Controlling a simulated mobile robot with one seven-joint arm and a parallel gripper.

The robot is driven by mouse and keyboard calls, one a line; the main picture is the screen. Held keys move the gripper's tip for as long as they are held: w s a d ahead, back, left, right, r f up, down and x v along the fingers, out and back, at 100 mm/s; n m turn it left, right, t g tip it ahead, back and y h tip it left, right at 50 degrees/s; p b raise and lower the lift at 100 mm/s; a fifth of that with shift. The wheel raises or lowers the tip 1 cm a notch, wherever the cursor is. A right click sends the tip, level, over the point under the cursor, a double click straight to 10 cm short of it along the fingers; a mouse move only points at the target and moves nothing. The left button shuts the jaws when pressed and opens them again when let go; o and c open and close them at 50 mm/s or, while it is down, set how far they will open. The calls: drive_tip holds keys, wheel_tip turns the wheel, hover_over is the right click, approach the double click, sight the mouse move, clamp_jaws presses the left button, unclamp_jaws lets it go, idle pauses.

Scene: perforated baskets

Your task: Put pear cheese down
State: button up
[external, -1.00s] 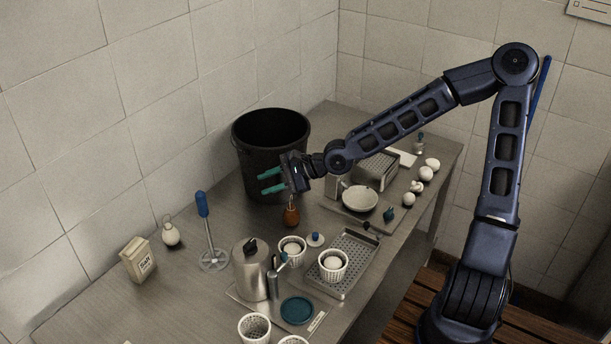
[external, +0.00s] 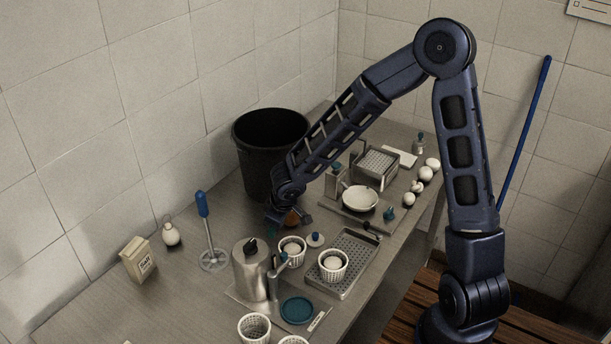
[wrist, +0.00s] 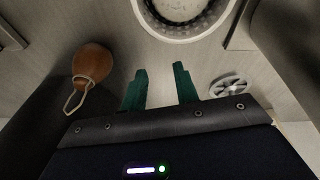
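A brown pear-shaped cheese (wrist: 93,63) with a pale string loop is at the left of the wrist view. In the external view the brown cheese (external: 292,218) is on the table, partly hidden by my gripper (external: 280,225). In the wrist view my gripper (wrist: 159,68) has its two teal fingers apart, with only bare table between them. The cheese is outside the fingers, to their left, and nothing is held. A second, white pear-shaped cheese (external: 171,235) with a loop stands at the left by the wall.
A black bin (external: 262,150) stands behind my gripper. White perforated baskets (external: 292,258), a metal can (external: 250,270) and a perforated tray (external: 356,251) are in front and to the right. A blue-handled masher (external: 207,235) and a carton (external: 137,262) are at left. Table between masher and bin is clear.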

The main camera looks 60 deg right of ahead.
drive_tip(key=d+r+n+t+h, duration=0.3)
drive_tip(key=r+n+h, duration=0.8)
drive_tip(key=r+n, duration=1.25)
wheel_tip(320, 180, down, 18)
drive_tip(key=d+m+g, duration=0.2)
drive_tip(key=m, duration=0.1)
drive_tip(key=shift+t, duration=0.3)
drive_tip(key=shift+x, duration=3.3)
drive_tip(key=shift+s+d+r, duration=0.1)
drive_tip(key=shift+s+r, duration=0.05)
drive_tip(key=shift+s, duration=0.05)
clamp_jaws()
